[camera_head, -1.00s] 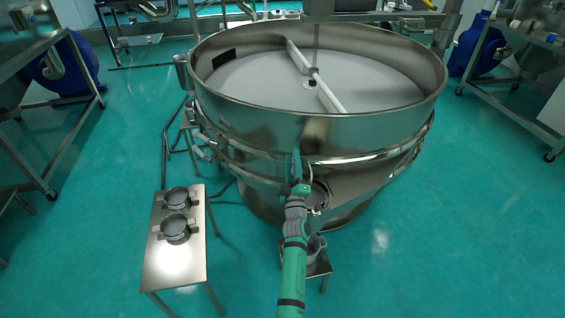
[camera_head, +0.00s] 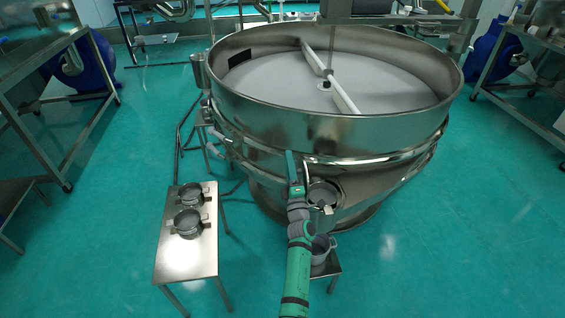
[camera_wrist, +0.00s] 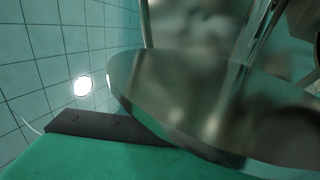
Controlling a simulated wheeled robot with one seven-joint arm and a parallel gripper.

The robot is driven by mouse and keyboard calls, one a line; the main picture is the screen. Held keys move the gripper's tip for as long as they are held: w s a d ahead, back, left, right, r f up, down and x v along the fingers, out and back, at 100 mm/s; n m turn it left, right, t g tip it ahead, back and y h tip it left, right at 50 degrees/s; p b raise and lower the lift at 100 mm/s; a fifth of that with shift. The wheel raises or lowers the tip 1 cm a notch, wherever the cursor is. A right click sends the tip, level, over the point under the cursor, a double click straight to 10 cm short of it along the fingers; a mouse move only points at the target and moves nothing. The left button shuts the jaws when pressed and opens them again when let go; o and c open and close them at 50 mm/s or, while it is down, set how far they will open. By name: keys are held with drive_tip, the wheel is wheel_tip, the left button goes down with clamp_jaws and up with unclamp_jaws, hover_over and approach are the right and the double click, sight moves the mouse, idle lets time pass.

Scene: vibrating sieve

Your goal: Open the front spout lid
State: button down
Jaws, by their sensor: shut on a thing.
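The front spout (camera_head: 322,193) sits low on the front of the big steel sieve, with its round mouth in sight just right of my gripper (camera_head: 296,182). In the wrist view a smooth, round steel plate, which looks like the spout lid (camera_wrist: 190,95), fills the middle and lies against a dark bolted finger. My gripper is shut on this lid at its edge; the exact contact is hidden. In the head view the lid cannot be told clearly from my gripper.
The round sieve (camera_head: 280,125) fills the centre. A small steel table (camera_head: 185,262) with two small round sieves (camera_head: 188,224) stands at left. A grey container (camera_head: 322,250) stands on a low stand under the spout. Open floor lies at right.

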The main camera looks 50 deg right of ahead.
drive_tip(key=shift+s+f, duration=0.2)
drive_tip(key=shift+f, duration=0.1)
drive_tip(key=c, duration=1.3)
unclamp_jaws()
drive_tip(key=shift+d, duration=0.1)
drive_tip(key=shift+w+r, duration=0.1)
drive_tip(key=shift+r, duration=0.05)
drive_tip(key=v, duration=1.1)
drive_tip(key=shift+w, duration=0.1)
